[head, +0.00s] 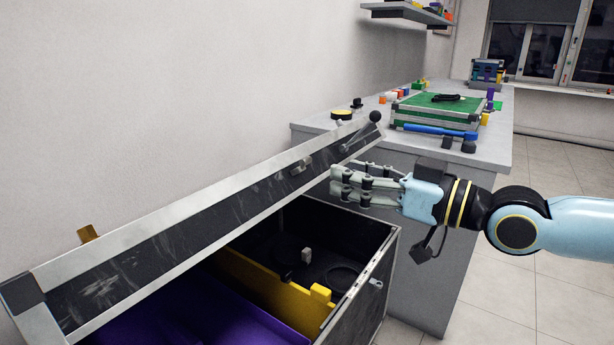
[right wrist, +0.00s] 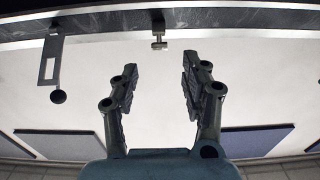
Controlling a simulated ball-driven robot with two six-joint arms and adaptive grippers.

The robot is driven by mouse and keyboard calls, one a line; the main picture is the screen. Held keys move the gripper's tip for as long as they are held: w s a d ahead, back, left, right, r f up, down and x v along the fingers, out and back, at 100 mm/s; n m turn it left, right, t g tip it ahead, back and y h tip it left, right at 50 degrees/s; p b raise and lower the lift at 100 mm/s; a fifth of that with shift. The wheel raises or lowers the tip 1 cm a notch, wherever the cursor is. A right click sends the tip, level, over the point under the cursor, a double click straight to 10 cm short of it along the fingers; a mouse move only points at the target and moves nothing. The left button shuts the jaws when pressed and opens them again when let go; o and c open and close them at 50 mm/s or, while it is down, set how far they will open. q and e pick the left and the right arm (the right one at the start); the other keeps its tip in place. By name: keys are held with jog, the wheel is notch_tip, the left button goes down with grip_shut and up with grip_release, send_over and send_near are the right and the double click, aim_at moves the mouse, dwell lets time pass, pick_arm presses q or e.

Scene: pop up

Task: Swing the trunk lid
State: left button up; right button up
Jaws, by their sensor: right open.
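The trunk (head: 345,318) is a dark box with pale metal edges at the lower left of the head view. Its lid (head: 190,225) is raised and tilted above the opening, its dark front face and pale rim towards me. A small latch (head: 302,166) sits on the lid, and a lever with a black ball (head: 375,116) is at its far end. My right gripper (head: 336,184) is open and empty, just right of the lid's edge above the trunk's far end. In the right wrist view the latch (right wrist: 159,40) appears beyond the open fingers (right wrist: 160,70), apart from them. My left gripper is out of view.
Inside the trunk are a yellow divider (head: 275,288), a purple panel (head: 190,310) and small dark items. A grey bench (head: 400,160) stands behind it with a green-topped case (head: 437,107) and a blue-handled tool (head: 430,130). A wall is on the left; floor is free at right.

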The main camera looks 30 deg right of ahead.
aim_at(307, 158)
jog(key=b+x, duration=0.5)
jog(key=x, duration=0.4)
jog(key=shift+d, duration=0.1)
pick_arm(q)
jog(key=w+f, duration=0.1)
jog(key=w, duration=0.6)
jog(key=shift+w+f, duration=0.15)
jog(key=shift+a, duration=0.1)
pick_arm(e)
grip_shut()
